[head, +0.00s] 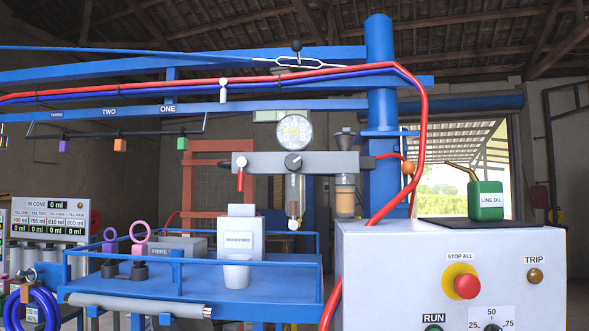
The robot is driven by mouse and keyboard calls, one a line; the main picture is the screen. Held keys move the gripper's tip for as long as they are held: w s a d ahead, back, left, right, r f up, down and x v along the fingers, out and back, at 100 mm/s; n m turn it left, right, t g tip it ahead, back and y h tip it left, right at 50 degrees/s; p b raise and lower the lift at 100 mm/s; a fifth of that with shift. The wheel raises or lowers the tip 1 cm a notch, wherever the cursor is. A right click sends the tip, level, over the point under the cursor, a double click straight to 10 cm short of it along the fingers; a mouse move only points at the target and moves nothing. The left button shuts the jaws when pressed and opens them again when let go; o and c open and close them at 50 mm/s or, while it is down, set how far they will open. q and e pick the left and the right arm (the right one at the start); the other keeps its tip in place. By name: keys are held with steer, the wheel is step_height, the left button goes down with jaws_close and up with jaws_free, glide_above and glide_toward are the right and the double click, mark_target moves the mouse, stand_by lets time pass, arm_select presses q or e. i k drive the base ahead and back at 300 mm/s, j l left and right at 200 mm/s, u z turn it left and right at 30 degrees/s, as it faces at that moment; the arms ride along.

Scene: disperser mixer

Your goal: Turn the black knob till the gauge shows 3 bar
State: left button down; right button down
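The round pressure gauge (294,131) has a white face and stands on top of a grey horizontal block (335,162) near the middle of the head view. Its numbers are small, and I cannot read the needle with certainty. A dark round knob (293,161) with a pale mark sits on the block's front face, directly below the gauge. Nothing touches it. Neither of my grippers shows in the head view.
A red-handled valve (240,172) hangs left of the knob, and a clear bowl (345,188) hangs right. Below is a railed blue table (250,290) with a white cup (237,270). A white control cabinet (400,270) fills the right foreground. A red hose (421,130) loops between.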

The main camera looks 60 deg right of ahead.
mark_target(293, 163)
steer(key=z, duration=1.95)
